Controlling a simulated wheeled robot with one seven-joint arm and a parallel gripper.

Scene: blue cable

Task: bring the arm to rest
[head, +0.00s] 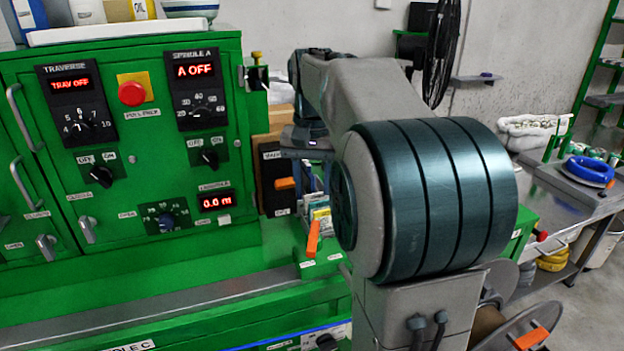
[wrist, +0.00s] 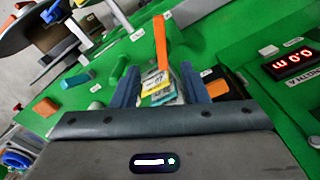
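My arm (head: 365,90) is raised and bent in front of the green machine, with its large dark teal joint close to the head camera. My gripper (wrist: 159,70) shows in the wrist view as two blue-grey fingers, apart from each other. Nothing is visibly held between them. Yellow and teal tags (wrist: 160,88) and an orange lever (wrist: 161,40) show beyond the gap. In the head view the gripper is small and partly hidden by my arm. A blue cable coil (head: 588,170) lies on the bench at the right.
The green machine's control panel (head: 125,180) fills the left, with knobs, handles and a red button (head: 131,93). Its displays read TRAV OFF, A OFF and 0.0 m. A black fan (head: 440,50) stands behind my arm. Green shelving (head: 605,90) is at the far right.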

